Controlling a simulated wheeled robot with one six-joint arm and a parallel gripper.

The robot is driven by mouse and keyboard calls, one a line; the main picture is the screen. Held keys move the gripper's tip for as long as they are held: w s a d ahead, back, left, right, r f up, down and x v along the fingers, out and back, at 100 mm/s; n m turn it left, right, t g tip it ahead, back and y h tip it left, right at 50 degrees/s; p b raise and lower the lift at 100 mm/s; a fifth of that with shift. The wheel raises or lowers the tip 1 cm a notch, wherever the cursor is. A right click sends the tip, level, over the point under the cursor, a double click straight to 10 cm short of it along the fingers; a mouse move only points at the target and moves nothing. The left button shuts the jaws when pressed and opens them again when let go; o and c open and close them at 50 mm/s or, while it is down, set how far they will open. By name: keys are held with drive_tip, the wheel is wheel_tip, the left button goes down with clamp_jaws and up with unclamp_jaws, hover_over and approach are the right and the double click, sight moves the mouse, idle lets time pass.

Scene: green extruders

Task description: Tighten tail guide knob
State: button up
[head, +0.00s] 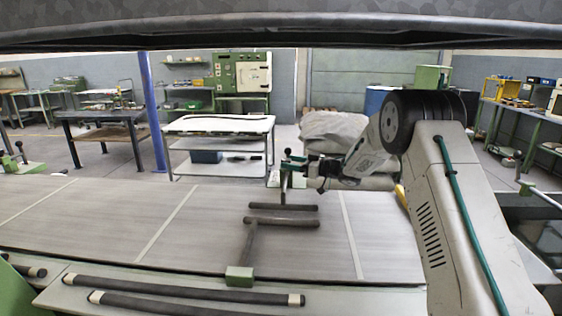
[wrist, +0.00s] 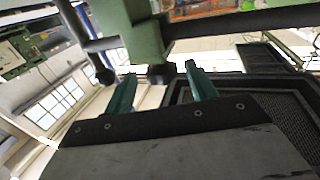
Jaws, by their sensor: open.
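My gripper (wrist: 160,71) is open, with two teal fingers pointing up in the wrist view. A short black knob (wrist: 160,75) under a green block (wrist: 145,38) appears between the fingertips; I cannot tell whether they touch it. A second dark knob-like end (wrist: 104,76) hangs left of the left finger, on a grey bar. In the head view my gripper (head: 296,163) reaches left above the far edge of the belt, by an upright grey post (head: 284,186). The knob is too small there to make out clearly.
The wide grey belt (head: 120,215) lies below. Black rollers (head: 190,284) lie in front. A white table (head: 218,124) and grey covered heap (head: 333,130) stand behind.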

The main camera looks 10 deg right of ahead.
sight(285, 160)
drive_tip(key=shift+x, duration=2.2)
drive_tip(key=shift+s, duration=0.1)
drive_tip(key=c, duration=1)
drive_tip(key=shift+m+t+h, duration=0.3)
drive_tip(key=shift+t, duration=0.1)
drive_tip(key=m+t+h, duration=0.1)
drive_tip(key=h, duration=0.1)
drive_tip(key=m+t+h, duration=0.4)
drive_tip(key=shift+w+d+f, duration=0.1)
drive_tip(key=shift+w+d, duration=0.15)
drive_tip(key=shift+d, duration=0.1)
drive_tip(key=shift+w+d+m+t+h, duration=0.15)
drive_tip(key=shift+m+t+h, duration=0.1)
drive_tip(key=shift+m+h, duration=0.8)
drive_tip(key=shift+s+d+m+t+h, duration=0.1)
drive_tip(key=shift+m+t+h, duration=0.35)
drive_tip(key=shift+h, duration=0.95)
drive_tip(key=shift+w+d+m+t+h, duration=0.1)
drive_tip(key=shift+d+m+h, duration=0.05)
drive_tip(key=shift+m+h, duration=0.95)
drive_tip(key=shift+h, duration=0.25)
